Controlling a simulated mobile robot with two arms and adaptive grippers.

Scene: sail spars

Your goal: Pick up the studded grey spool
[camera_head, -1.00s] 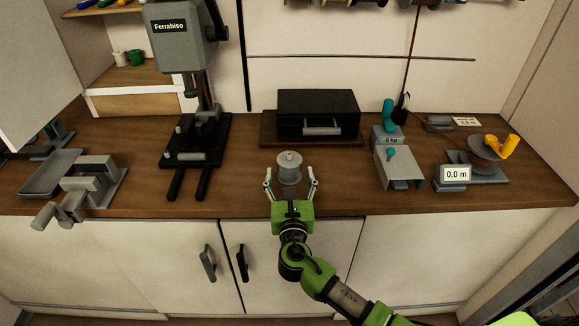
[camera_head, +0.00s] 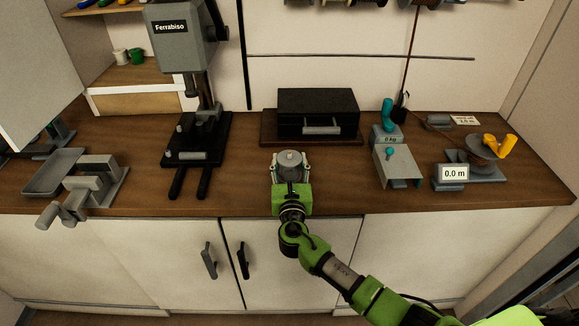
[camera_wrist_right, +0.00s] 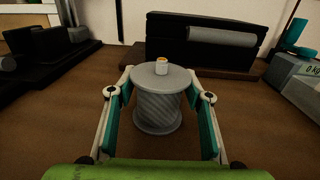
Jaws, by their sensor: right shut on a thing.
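The grey spool (camera_head: 290,160) stands upright on the wooden worktop, near its front edge and in front of the black box. In the right wrist view the spool (camera_wrist_right: 158,100) shows a round top disc, a small stud with an orange-yellow top at its centre and a ribbed or wound body. My right gripper (camera_head: 290,168) is shut on the spool, with its teal-padded fingers on either side of it; they also show in the right wrist view (camera_wrist_right: 158,108). The spool's base appears to rest on the worktop. My left gripper is not in view.
A black box (camera_head: 317,112) with a handle stands behind the spool. A black-based drill press (camera_head: 196,142) and a grey vise (camera_head: 100,178) are to the left. A scale (camera_head: 388,135), a grey bracket (camera_head: 398,166) and a 0.0 m meter (camera_head: 452,174) are to the right.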

